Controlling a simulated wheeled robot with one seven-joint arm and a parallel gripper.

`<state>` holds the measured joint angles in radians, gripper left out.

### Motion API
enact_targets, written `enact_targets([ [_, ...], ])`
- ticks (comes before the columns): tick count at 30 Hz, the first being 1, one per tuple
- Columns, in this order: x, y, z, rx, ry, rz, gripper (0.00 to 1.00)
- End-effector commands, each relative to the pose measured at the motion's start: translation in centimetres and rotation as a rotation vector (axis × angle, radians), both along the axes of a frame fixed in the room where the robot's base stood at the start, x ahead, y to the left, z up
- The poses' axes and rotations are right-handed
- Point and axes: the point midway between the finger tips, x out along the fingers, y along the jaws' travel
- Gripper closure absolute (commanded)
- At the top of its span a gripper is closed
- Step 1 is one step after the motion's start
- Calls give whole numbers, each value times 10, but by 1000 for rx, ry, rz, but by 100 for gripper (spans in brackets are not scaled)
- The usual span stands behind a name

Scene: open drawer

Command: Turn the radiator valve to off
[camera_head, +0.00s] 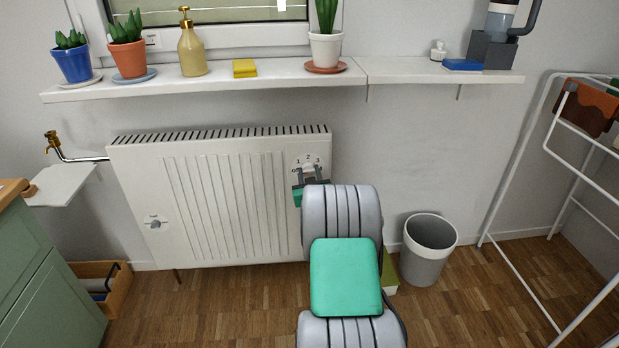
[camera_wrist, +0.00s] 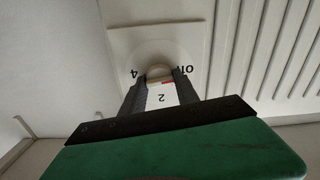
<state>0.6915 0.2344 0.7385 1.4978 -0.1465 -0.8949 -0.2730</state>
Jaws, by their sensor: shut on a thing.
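The white radiator (camera_head: 220,195) stands against the wall under the sill. Its valve knob (camera_head: 309,167) sits at the upper right corner, with 1, 2, 3 and Off visible around it. In the wrist view the dial appears upside down, with 4 left and off right of the knob (camera_wrist: 159,71). A small red mark lies close to the 2, slightly towards the off side. My gripper (camera_head: 309,178) reaches the knob from the front. In the wrist view its two dark fingers (camera_wrist: 160,82) are shut on the knob's sides. The fingers hide the 1 and 3 there.
A second small knob (camera_head: 155,223) is on the radiator's lower left. The sill (camera_head: 210,83) above carries plants, a soap bottle (camera_head: 192,45) and a yellow sponge (camera_head: 244,68). A grey bin (camera_head: 428,250) and drying rack (camera_head: 500,215) stand right; a brass tap (camera_head: 53,142) is left.

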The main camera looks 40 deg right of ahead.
Motion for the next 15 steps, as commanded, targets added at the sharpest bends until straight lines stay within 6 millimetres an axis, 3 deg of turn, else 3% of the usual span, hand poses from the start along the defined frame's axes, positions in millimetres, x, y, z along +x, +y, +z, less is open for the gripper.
enact_targets([
  [15, -1, -1, -1, -27, 21, -2, 100],
])
